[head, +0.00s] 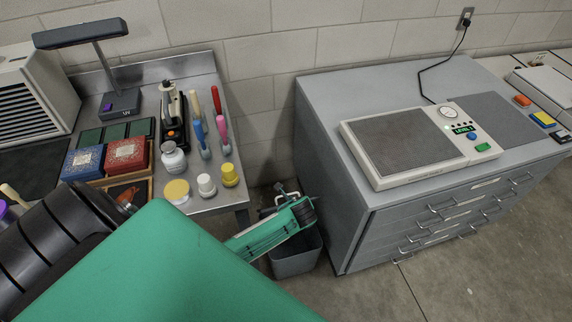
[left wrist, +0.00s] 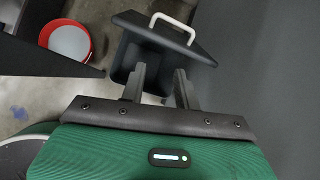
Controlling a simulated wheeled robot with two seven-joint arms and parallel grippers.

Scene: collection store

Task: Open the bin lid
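The small grey bin (head: 296,262) stands on the floor in the gap between the workbench and the drawer cabinet. My left arm hides much of its top in the head view. In the left wrist view, the bin's dark lid (left wrist: 150,33) is a flat slab with a pale loop handle (left wrist: 172,24); the bin body (left wrist: 128,62) shows below it. Whether the lid is slightly raised is unclear. My left gripper (left wrist: 161,82) has its two fingers apart, with nothing seen between them but the bin. Its tips are near the lid's edge; contact is unclear. My right gripper is out of view.
The grey drawer cabinet (head: 335,215) stands close on the right, with a scale (head: 400,145) on top. The metal workbench (head: 222,197) on the left holds tools, jars and boxes. A red-rimmed round container (left wrist: 90,48) appears in the left wrist view.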

